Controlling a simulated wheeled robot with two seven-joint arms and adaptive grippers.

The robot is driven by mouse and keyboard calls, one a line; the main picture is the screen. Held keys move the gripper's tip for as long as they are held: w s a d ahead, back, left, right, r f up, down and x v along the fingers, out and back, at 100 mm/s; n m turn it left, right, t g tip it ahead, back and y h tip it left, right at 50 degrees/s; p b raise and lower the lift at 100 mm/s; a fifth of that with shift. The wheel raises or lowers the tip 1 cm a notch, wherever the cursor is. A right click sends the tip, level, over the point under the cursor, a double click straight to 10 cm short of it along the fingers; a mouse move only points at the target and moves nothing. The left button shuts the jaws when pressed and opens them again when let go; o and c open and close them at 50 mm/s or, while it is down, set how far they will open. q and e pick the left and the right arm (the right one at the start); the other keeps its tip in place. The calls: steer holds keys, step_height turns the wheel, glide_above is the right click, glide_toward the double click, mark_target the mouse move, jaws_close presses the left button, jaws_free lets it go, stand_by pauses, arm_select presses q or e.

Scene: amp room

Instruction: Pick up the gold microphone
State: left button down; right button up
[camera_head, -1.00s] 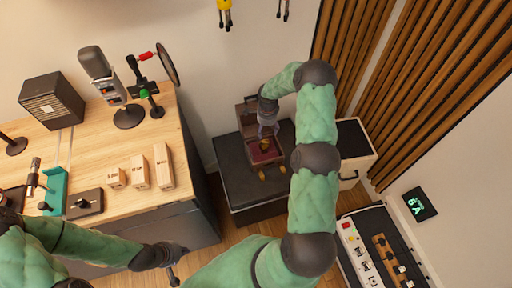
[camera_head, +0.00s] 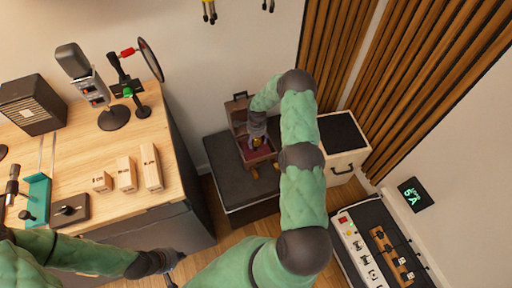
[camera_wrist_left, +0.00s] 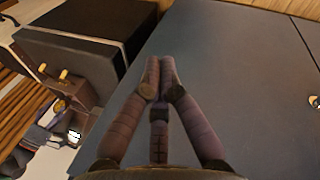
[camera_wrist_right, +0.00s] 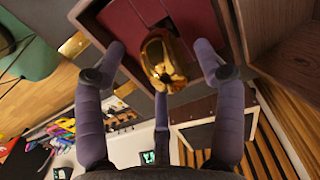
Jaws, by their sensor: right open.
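The gold microphone (camera_wrist_right: 165,62) lies in an open brown case (camera_head: 239,114) with a red lining. In the head view only a small gold bit shows beside my right gripper (camera_head: 257,140). My right gripper also shows in the right wrist view (camera_wrist_right: 159,47), open, with its fingers apart on either side of the microphone's gold head. Whether they touch it cannot be told. My left gripper (camera_head: 171,263) is near the front edge of the desk, far from the case. In the left wrist view (camera_wrist_left: 160,68) its fingertips are together with nothing visible between them.
The case stands on a dark box (camera_head: 225,165). A wooden desk (camera_head: 110,215) at left holds a grey microphone (camera_head: 82,72), a pop filter (camera_head: 150,60) and small wooden blocks (camera_head: 126,172). A cream cabinet (camera_head: 343,165) and a pedalboard (camera_head: 375,250) stand at right.

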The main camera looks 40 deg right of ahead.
jaws_close()
steer(key=shift+r, duration=0.15)
step_height(320, 180, up, 10)
steer(key=p, duration=0.3)
stand_by(0.4)
